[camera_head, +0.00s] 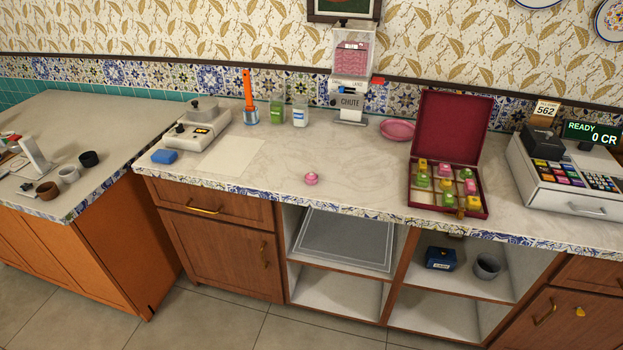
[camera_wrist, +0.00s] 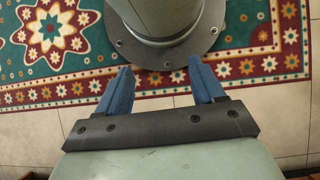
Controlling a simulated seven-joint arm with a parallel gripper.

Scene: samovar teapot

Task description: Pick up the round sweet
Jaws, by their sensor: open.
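The round sweet (camera_head: 312,178) is small and pink. It sits alone on the pale marble counter (camera_head: 340,165), near the front edge, in the head view. My gripper (camera_wrist: 158,82) shows only in the wrist view. Its two blue fingers are apart with nothing between them. It is over the floor, above a patterned rug (camera_wrist: 60,45) and my own round base. The sweet is not in the wrist view, and my gripper is not in the head view, so the distance between them cannot be told.
An open red box (camera_head: 450,160) of coloured sweets stands right of the round sweet. A pink plate (camera_head: 397,130) and a chute dispenser (camera_head: 352,75) are behind. The counter around the sweet is clear.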

